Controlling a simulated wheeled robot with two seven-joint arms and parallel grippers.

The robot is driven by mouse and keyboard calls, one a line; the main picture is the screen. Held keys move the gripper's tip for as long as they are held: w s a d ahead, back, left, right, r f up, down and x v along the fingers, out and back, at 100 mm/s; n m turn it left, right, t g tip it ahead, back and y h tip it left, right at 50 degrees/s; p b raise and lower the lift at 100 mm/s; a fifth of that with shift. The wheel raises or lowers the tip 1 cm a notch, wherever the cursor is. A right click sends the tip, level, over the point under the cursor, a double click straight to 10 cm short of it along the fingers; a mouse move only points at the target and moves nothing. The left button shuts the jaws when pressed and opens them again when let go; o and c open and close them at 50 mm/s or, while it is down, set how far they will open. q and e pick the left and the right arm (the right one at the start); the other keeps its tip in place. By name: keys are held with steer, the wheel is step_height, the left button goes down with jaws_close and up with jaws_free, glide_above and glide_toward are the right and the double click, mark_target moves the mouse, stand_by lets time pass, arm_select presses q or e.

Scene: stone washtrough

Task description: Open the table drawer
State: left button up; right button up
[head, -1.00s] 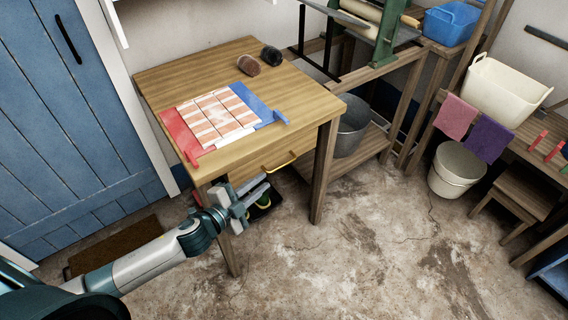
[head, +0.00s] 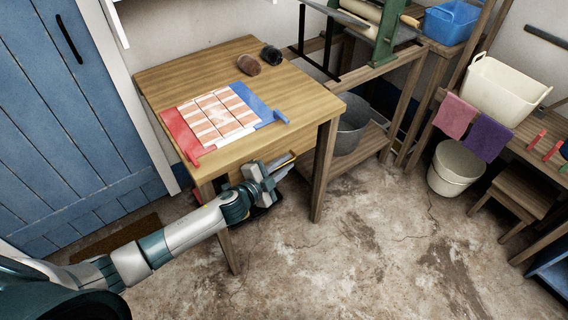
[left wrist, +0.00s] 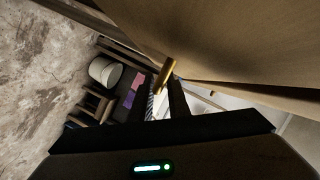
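The wooden table (head: 165,85) stands with its drawer front (head: 302,143) below the top, and the drawer looks closed. The drawer's brass handle (head: 284,160) is partly covered by my left gripper (head: 282,171), which is right at it, in front of the drawer. In the left wrist view the handle (left wrist: 166,72) shows end-on at the tips of the two dark fingers, roughly between them. The left gripper (left wrist: 166,92) is open, with a gap between its fingers; whether they touch the handle I cannot tell. My right gripper is in neither view.
On the table lie a tiled panel (head: 216,114) with red and blue side pieces and two dark rounded objects (head: 249,65). A table leg (head: 324,170) stands right of the drawer. A metal bucket (head: 352,128) sits on a low shelf. The floor in front is clear.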

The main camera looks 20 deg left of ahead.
arm_select(q)
jaws_close()
stand_by(1.4)
